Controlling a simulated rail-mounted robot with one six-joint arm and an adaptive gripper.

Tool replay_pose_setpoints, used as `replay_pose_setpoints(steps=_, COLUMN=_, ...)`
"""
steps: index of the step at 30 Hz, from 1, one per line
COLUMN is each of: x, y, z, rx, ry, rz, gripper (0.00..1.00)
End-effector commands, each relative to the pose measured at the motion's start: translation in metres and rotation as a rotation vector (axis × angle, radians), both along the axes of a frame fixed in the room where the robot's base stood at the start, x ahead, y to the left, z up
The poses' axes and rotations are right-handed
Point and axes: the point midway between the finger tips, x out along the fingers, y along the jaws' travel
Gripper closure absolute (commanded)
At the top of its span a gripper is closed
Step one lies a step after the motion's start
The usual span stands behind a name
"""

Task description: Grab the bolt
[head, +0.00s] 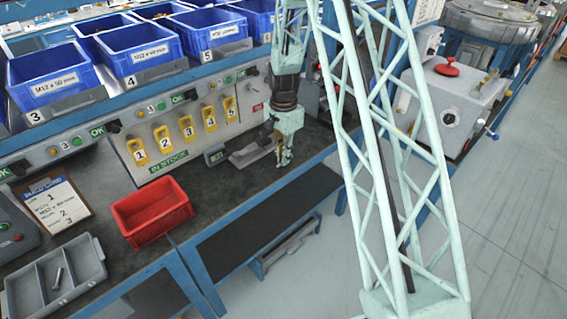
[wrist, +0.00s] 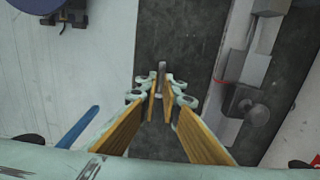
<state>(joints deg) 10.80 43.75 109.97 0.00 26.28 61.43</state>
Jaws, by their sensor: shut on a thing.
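My gripper (head: 284,158) hangs over the right part of the dark bench top in the head view. In the wrist view my gripper (wrist: 161,98) has its fingers close together on a small grey metal bolt (wrist: 161,72). The bolt's end sticks out beyond the fingertips; the rest is hidden between them. In the head view the held bolt is too small to tell apart. Another bolt (head: 58,277) lies in a compartment of the grey divided tray (head: 88,262) at the lower left.
A red bin (head: 150,213) stands on the bench left of my gripper. Blue bins (head: 45,76) line the shelf above numbered yellow tags (head: 161,139). A grey block (head: 250,150) lies beside my gripper. A clipboard (head: 55,205) lies near the tray.

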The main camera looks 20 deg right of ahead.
Motion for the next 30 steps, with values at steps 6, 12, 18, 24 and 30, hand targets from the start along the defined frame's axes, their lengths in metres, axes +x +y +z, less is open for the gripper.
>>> replay_pose_setpoints(steps=6, x=0.000, y=0.000, z=0.000, rx=0.000, ry=0.000, rz=0.000, gripper=1.00)
replay_pose_setpoints(steps=12, x=0.000, y=0.000, z=0.006, rx=0.000, ry=-0.001, rz=0.000, gripper=1.00)
replay_pose_setpoints(steps=18, x=0.000, y=0.000, z=0.021, rx=0.000, ry=-0.001, rz=0.000, gripper=1.00)
replay_pose_setpoints(steps=24, x=0.001, y=0.000, z=0.035, rx=-0.001, ry=-0.001, rz=0.000, gripper=1.00)
replay_pose_setpoints(steps=30, x=-0.015, y=0.003, z=0.037, rx=0.001, ry=0.001, rz=0.000, gripper=1.00)
